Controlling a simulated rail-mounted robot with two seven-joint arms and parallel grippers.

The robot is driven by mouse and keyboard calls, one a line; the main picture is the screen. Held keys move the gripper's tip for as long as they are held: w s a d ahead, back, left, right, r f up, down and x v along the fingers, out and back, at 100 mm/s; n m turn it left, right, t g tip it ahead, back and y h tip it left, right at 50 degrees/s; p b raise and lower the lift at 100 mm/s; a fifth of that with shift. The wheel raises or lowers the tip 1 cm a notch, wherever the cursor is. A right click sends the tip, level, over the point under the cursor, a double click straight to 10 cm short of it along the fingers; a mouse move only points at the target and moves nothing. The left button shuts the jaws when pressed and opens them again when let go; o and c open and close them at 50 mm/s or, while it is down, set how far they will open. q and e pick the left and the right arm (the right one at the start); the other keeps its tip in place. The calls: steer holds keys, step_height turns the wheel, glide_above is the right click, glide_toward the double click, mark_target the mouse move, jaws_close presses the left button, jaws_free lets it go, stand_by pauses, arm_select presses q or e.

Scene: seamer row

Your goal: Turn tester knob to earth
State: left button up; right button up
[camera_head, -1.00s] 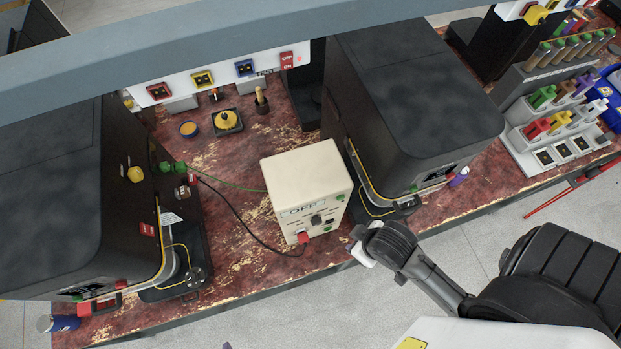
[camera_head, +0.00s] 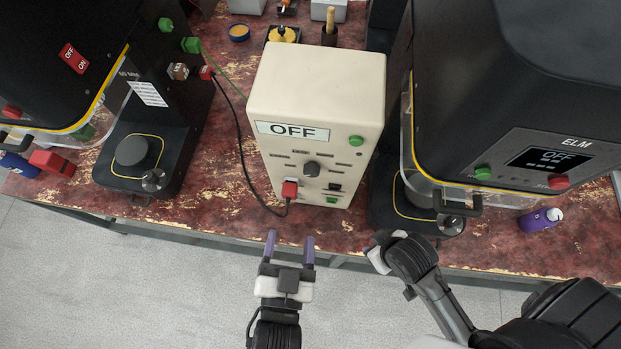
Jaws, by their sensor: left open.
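The tester is a cream box (camera_head: 315,85) standing near the bench's front edge. A sign on its front reads OFF. Its dark round knob (camera_head: 312,169) sits mid-panel with small labels around it, too small to read. A red plug (camera_head: 289,189) with a black cable sits at the lower left of the panel. My left gripper (camera_head: 290,240) has two purple fingers, spread apart and empty. In the picture it is below the knob and apart from the tester. My right arm's end (camera_head: 380,250) shows at the lower right of the tester; its fingers are hidden.
Black machines stand on both sides, the right one (camera_head: 540,95) close to the tester. A green and a black cable run left from the tester. A purple bottle (camera_head: 540,220) lies at the right. The grey floor before the bench (camera_head: 120,270) is clear.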

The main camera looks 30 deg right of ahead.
mark_target(311, 175)
arm_select(q)
steer(key=shift+h, duration=0.5)
steer(key=x, duration=0.4)
steer(key=b+x, duration=0.1)
steer(key=x, duration=0.3)
steer(key=d+b+x, duration=0.1)
steer(key=x, duration=0.3)
steer(key=shift+s+d+f, duration=0.1)
steer(key=shift+d, duration=0.2)
steer(key=shift+w+d, duration=0.35)
steer(key=shift+w, duration=0.15)
arm_select(e)
steer(key=shift+d+f, duration=0.15)
steer(key=shift+f, duration=1.3)
arm_select(q)
steer(key=shift+c, duration=0.3)
